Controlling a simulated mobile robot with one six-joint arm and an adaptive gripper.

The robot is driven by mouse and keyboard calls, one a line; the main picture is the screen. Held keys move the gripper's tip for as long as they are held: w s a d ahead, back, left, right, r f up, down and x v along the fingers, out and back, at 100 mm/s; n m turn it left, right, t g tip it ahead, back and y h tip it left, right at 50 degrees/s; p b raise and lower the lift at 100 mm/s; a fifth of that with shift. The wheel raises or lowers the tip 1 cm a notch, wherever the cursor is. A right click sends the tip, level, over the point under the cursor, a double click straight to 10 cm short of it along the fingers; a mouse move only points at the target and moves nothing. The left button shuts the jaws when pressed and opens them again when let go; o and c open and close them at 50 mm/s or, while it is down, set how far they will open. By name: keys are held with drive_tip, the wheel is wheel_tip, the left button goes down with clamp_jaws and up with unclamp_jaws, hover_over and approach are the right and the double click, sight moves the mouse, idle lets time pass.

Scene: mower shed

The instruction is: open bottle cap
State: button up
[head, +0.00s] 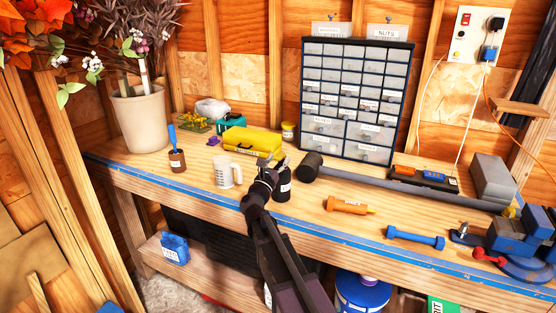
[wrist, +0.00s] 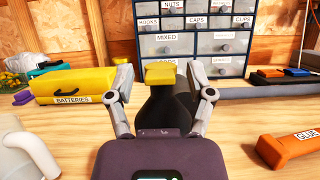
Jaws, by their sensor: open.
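A dark bottle (head: 284,188) with a pale label stands upright on the workbench, partly hidden behind my gripper in the head view. In the wrist view the bottle (wrist: 160,104) shows a yellow cap (wrist: 160,72) on top. My gripper (wrist: 160,78) is open, one finger to the left of the cap and one to the right, with a visible gap on each side. In the head view my gripper (head: 270,160) is at the bottle's upper part. The bottle's lower part is hidden by my gripper in the wrist view.
A white mug (head: 227,172) stands left of the bottle, with a yellow case (head: 250,141) behind. A black-headed mallet (head: 310,166) lies close on the right. An orange glue tube (head: 346,206) lies front right. A drawer cabinet (head: 356,100) stands at the back.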

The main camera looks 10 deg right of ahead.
clamp_jaws()
